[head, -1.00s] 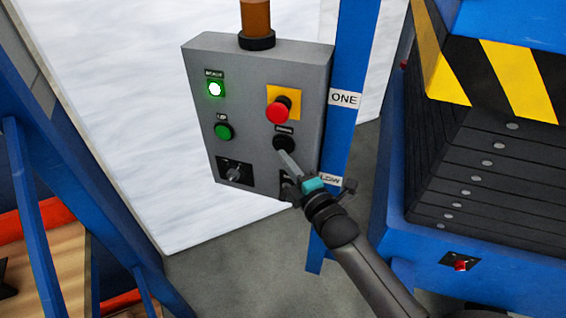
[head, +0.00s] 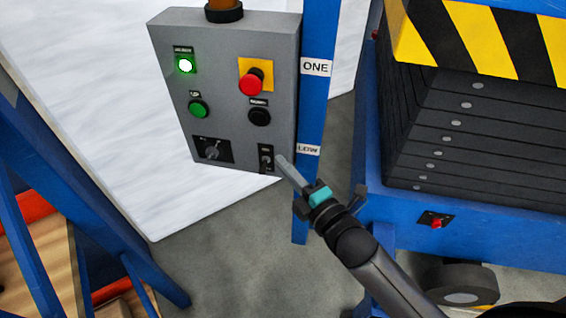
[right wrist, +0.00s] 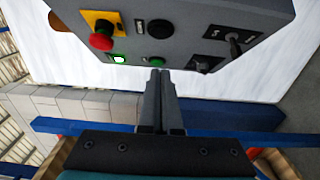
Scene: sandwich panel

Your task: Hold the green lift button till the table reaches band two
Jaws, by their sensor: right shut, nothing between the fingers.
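The green lift button (head: 198,108), labelled UP, is on the left of the grey panel (head: 228,85), below a lit green lamp (head: 185,65). The lift table (head: 480,145) stands at the right, with black bellows under a yellow-and-black striped edge. In the right wrist view the fingertips (right wrist: 157,76) point toward the green button (right wrist: 156,61), with the panel beyond. My left gripper is not in view.
A red stop button (head: 251,84), a black button (head: 260,115), a selector knob (head: 212,148) and a small toggle (head: 266,160) share the panel. A blue post (head: 320,110) bears ONE and LOW labels; no band two label shows. Grey floor lies below.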

